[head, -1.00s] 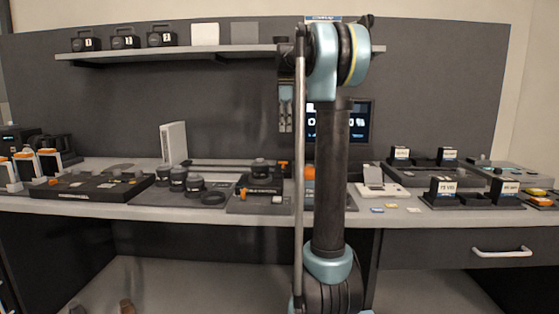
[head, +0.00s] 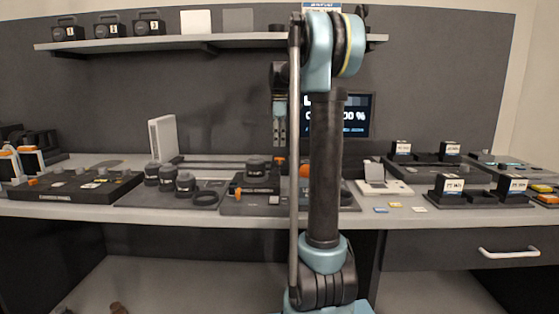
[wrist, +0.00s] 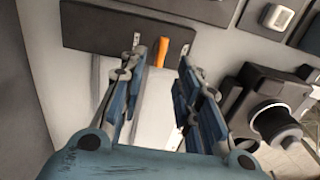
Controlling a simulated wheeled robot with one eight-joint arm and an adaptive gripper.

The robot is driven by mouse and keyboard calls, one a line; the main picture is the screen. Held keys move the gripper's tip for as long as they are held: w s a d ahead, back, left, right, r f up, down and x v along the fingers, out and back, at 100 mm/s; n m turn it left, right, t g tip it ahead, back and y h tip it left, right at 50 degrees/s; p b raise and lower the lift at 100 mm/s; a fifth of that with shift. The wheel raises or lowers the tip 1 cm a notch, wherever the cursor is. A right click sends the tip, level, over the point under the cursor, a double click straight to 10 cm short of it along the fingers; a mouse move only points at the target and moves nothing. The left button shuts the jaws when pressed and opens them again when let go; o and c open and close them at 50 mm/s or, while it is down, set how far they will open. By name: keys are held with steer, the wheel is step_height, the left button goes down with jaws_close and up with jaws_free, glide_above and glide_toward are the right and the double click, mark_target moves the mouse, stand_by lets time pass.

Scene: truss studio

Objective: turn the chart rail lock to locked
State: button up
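In the wrist view an orange lever (wrist: 161,52), which looks like the chart rail lock, sticks out from the edge of a dark bar (wrist: 100,27). A white sheet or panel lies below the bar. My gripper (wrist: 163,60) is open and empty, with the lever's tip showing between its two fingers. I see no contact, and the height gap cannot be told. In the head view my gripper (head: 279,138) hangs fingers down above the bench. A small orange piece (head: 280,160) shows just below it; I cannot tell if it is the same lever.
A black camera with a lens (wrist: 272,112) stands close to the right finger in the wrist view. In the head view the bench (head: 120,208) holds several lenses (head: 185,183), a white upright panel (head: 162,138) and a small white device (head: 384,186). A monitor (head: 356,116) is partly behind my arm.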

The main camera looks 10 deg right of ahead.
mark_target(280, 161)
step_height(280, 161, down, 8)
steer(key=shift+f, duration=0.15)
stand_by(0.4)
jaws_close()
